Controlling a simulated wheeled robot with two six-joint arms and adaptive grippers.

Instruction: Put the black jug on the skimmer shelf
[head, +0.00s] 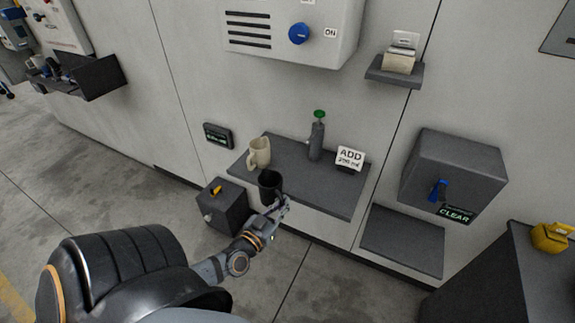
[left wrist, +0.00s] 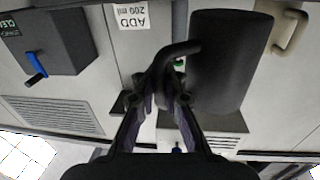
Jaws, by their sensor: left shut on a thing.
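The black jug (head: 270,184) appears upright at the front edge of the middle grey shelf (head: 325,195). I cannot tell whether it rests on that shelf or is held just above or before it. My left gripper (head: 280,204) is shut on the jug's handle. In the left wrist view the fingers (left wrist: 159,98) close around the lower part of the handle, and the jug's body (left wrist: 228,60) is to the right. No label in view names a shelf as the skimmer shelf. My right gripper is not in view.
The middle shelf also holds a cream mug (head: 259,152), a grey bottle with green top (head: 316,142) and an "ADD 200 ml" card (head: 350,157). A lower bare shelf (head: 403,240) lies under a grey box (head: 453,172) with blue handle. A dark block (head: 224,207) stands left.

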